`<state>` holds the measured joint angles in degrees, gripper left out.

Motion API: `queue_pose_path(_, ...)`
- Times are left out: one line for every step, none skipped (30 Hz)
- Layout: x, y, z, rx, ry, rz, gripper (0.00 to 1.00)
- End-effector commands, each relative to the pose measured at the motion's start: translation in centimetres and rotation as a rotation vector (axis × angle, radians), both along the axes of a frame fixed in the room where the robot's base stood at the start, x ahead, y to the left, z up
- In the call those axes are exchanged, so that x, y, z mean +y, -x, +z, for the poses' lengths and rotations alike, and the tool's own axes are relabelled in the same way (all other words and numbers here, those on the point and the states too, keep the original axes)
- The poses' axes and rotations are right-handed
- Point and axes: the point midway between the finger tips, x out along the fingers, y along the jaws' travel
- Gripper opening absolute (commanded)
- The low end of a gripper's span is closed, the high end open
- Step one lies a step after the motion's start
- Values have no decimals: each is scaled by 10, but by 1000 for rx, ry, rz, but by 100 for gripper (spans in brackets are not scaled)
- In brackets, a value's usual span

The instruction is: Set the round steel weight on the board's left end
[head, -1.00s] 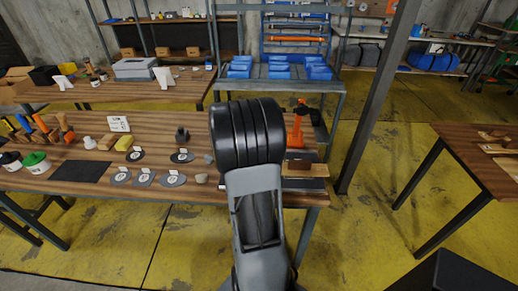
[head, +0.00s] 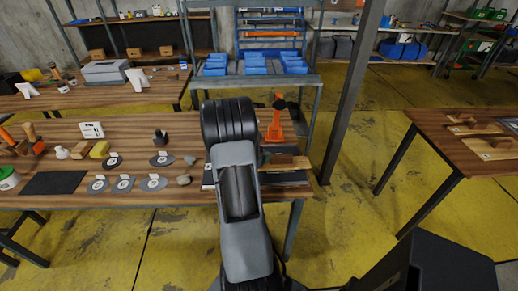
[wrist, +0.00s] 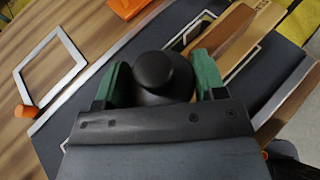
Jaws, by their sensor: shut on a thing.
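In the wrist view a dark round weight with a rounded knob (wrist: 153,72) sits between the green fingers of my gripper (wrist: 163,64), which is shut on it. The knob covers much of its body, and its underside is hidden. A light wooden board (wrist: 262,28) with dark lettering lies just beyond the right finger, with brown wooden strips beside it. In the head view the board (head: 289,162) lies at the table's right end. There my arm hides the weight and most of my gripper. I cannot tell whether the weight touches anything below.
An orange stand with a black top (head: 275,121) stands behind the board. Several grey discs with white labels (head: 123,184) and another dark weight (head: 159,137) are to the left on the table (head: 105,197).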

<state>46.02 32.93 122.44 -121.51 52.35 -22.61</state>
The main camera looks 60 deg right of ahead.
Motion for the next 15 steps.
queue_pose_path(-1, 0, 0, -2, 5, -1, 2)
queue_pose_path(-1, 0, 0, -2, 6, -1, 2)
queue_pose_path(-1, 0, -1, -2, 6, -1, 2)
queue_pose_path(-1, 0, -1, -2, 6, -1, 2)
queue_pose_path(-1, 0, -1, -2, 6, -1, 2)
queue_pose_path(-1, 0, -1, -2, 6, -1, 2)
queue_pose_path(-1, 0, -1, -2, 6, -1, 2)
queue_pose_path(-1, 0, -1, -3, 5, -1, 2)
queue_pose_path(-1, 0, -1, -3, 5, -1, 2)
queue_pose_path(-1, 0, -1, -3, 5, -1, 2)
queue_pose_path(-1, 0, -1, -3, 5, -1, 2)
queue_pose_path(-1, 0, -2, -3, 5, -1, 2)
queue_pose_path(-1, 0, -3, -3, 5, -1, 2)
queue_pose_path(-1, 0, -4, -3, 5, -1, 2)
queue_pose_path(-1, 0, -5, -3, 5, -1, 2)
